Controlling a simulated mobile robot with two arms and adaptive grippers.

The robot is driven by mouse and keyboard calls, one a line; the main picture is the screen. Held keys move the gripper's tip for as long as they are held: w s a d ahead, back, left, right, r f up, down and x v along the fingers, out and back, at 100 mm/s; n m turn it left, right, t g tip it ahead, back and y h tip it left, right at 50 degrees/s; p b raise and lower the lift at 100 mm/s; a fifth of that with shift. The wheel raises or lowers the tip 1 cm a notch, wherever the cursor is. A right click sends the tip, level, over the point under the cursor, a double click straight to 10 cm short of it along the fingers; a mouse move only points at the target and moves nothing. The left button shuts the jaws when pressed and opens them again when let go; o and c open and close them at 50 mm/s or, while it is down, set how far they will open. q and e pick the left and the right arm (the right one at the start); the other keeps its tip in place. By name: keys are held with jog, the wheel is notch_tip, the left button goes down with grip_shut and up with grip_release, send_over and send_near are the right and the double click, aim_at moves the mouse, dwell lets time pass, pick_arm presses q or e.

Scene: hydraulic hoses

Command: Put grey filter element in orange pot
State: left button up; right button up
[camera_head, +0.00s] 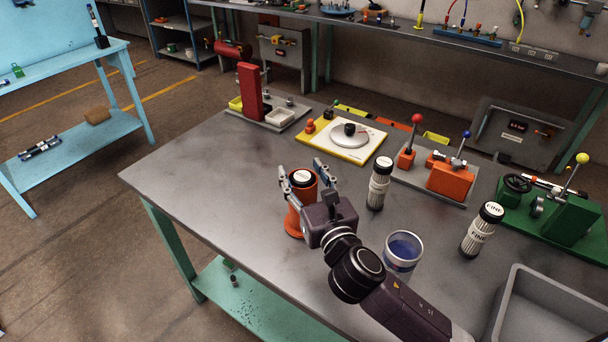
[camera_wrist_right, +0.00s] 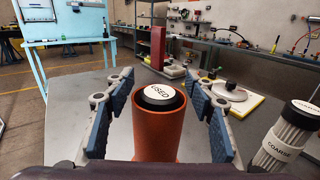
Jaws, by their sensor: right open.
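The orange pot (camera_head: 294,222) stands upright on the grey table; it is also at the middle of the right wrist view (camera_wrist_right: 157,138). A filter element (camera_head: 301,177) with a black-rimmed white cap marked "USED" (camera_wrist_right: 160,93) sits in the pot's mouth. Its body is hidden inside, so its colour cannot be told. My right gripper (camera_head: 302,172) is open, with one finger on each side of the pot's upper part and gaps showing in the wrist view. A pale ribbed filter marked "COARSE" (camera_wrist_right: 285,140) stands to the right (camera_head: 378,186). My left gripper is out of view.
A similar filter marked "FINE" (camera_head: 481,231) stands farther right. A metal can with a blue inside (camera_head: 403,247) is close beside my right arm. A yellow-edged board (camera_head: 342,146), a lever unit (camera_head: 449,178) and a grey bin (camera_head: 545,290) border the work area. The table's left part is clear.

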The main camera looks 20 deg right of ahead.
jog(key=shift+r, duration=0.3)
jog(key=shift+r+p, duration=0.35)
jog(key=shift+r, duration=0.15)
jog(key=s+b, duration=0.2)
jog(key=s, duration=1)
jog(key=shift+d+f, duration=0.2)
